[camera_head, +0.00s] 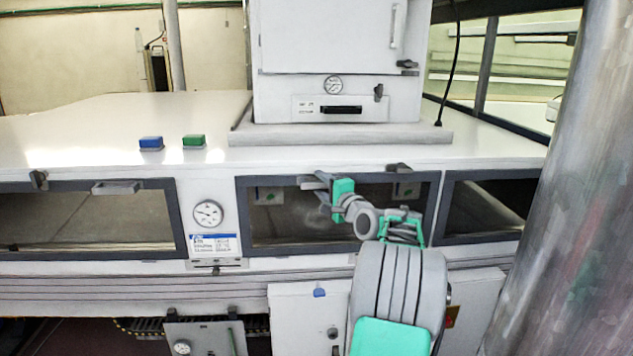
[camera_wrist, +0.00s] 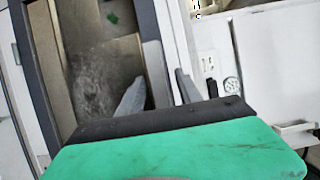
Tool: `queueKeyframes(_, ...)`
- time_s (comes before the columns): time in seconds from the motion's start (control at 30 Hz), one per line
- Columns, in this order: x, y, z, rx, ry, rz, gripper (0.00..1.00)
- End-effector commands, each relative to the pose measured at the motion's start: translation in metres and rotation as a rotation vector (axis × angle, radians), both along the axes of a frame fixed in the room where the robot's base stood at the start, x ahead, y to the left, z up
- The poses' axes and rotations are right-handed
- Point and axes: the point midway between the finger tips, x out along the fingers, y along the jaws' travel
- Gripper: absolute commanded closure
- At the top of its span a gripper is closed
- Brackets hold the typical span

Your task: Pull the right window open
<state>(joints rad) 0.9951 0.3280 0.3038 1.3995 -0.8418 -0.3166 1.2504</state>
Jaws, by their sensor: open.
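The window to the right of the dial (camera_head: 282,243) has a dark frame and glass and sits in the white tunnel's front. It looks shut in the head view. My gripper (camera_head: 313,182) is at its top edge, left of the middle, and hides most of the handle there. In the wrist view my gripper (camera_wrist: 160,80) is open. A pale bar, apparently the window's handle (camera_wrist: 156,72), lies between the fingers along the dark frame. I cannot tell whether the fingers touch it.
Another window (camera_head: 85,218) with a grey handle (camera_head: 117,187) is at the left. A further dark window (camera_head: 488,212) is at the right. A round dial (camera_head: 208,213) sits between the first two. A large metal column (camera_head: 560,200) blocks the right side. A white cabinet (camera_head: 335,45) stands on top.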

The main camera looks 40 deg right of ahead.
Motion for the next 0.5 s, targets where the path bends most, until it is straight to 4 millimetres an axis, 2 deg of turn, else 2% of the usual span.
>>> queueKeyframes(0.2, 0.0001, -0.0002, -0.0003, -0.001, 0.000, -0.001, 0.60)
queueKeyframes(0.5, -0.0002, -0.0002, -0.0004, -0.001, 0.001, -0.001, 0.84)
